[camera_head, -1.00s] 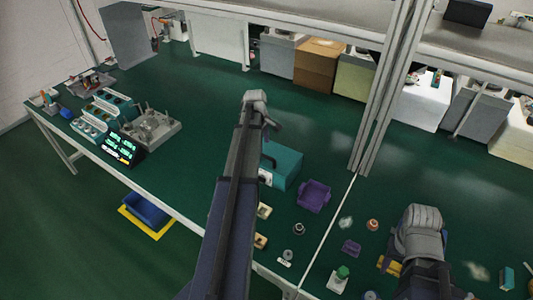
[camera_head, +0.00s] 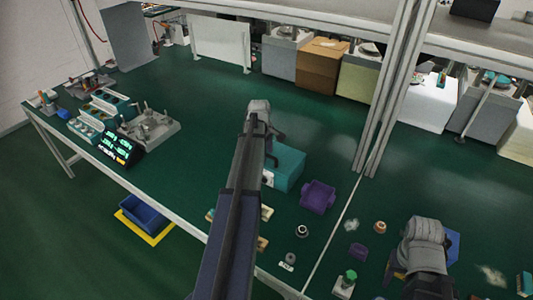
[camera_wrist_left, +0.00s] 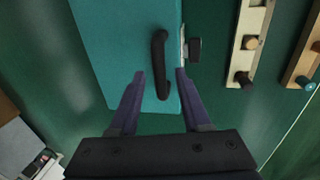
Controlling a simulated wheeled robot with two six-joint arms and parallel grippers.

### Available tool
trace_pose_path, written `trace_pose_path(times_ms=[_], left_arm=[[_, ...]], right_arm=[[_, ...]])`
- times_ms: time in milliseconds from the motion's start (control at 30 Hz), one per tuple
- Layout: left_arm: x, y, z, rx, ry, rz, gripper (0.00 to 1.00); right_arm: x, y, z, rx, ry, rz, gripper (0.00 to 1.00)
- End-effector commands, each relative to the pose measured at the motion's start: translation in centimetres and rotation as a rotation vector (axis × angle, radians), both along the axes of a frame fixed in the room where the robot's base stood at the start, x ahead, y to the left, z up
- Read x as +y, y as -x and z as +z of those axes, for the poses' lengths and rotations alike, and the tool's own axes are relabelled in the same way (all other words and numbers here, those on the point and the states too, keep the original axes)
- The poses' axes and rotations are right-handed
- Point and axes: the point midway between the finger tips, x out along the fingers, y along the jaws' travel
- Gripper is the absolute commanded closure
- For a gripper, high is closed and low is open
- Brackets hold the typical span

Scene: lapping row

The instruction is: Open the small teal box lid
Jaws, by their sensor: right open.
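The small teal box (camera_head: 287,170) stands on the green bench near the middle of the head view, partly hidden by my left arm. Its lid appears closed. In the left wrist view the teal lid (camera_wrist_left: 118,45) fills the upper middle, with a black bar handle (camera_wrist_left: 160,60) on it and a small latch-like metal part (camera_wrist_left: 192,48) at its right edge. My left gripper (camera_wrist_left: 160,76) is open, its two fingers on either side of the handle, not gripping it. My right gripper (camera_head: 400,266) is open over the right part of the bench; its fingers are mostly hidden.
A purple tray (camera_head: 318,197) sits just right of the teal box. Small parts, including a green-topped bottle (camera_head: 350,275), lie near the front edge. Wooden strips with pegs (camera_wrist_left: 246,42) lie beside the box. An upright post (camera_head: 388,95) stands behind.

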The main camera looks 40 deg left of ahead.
Motion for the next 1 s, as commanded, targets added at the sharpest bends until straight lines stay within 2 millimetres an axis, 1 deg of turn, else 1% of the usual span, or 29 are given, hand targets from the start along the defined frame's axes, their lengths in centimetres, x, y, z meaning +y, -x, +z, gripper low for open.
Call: trace_pose_path(times_ms=[33, 67, 400, 1000], left_arm=[[0.00, 0.00, 0.01, 0.000, 0.000, 0.000, 0.59], [0.00, 0.00, 0.00, 0.000, 0.000, 0.000, 0.63], [0.00, 0.01, 0.00, 0.000, 0.000, 0.000, 1.00], [0.01, 0.02, 0.00, 0.000, 0.000, 0.000, 1.00]], right_arm=[[0.00, 0.00, 0.01, 0.000, 0.000, 0.000, 0.50], [0.00, 0.00, 0.01, 0.000, 0.000, 0.000, 0.50], [0.00, 0.00, 0.00, 0.000, 0.000, 0.000, 0.50], [0.00, 0.00, 0.00, 0.000, 0.000, 0.000, 0.50]])
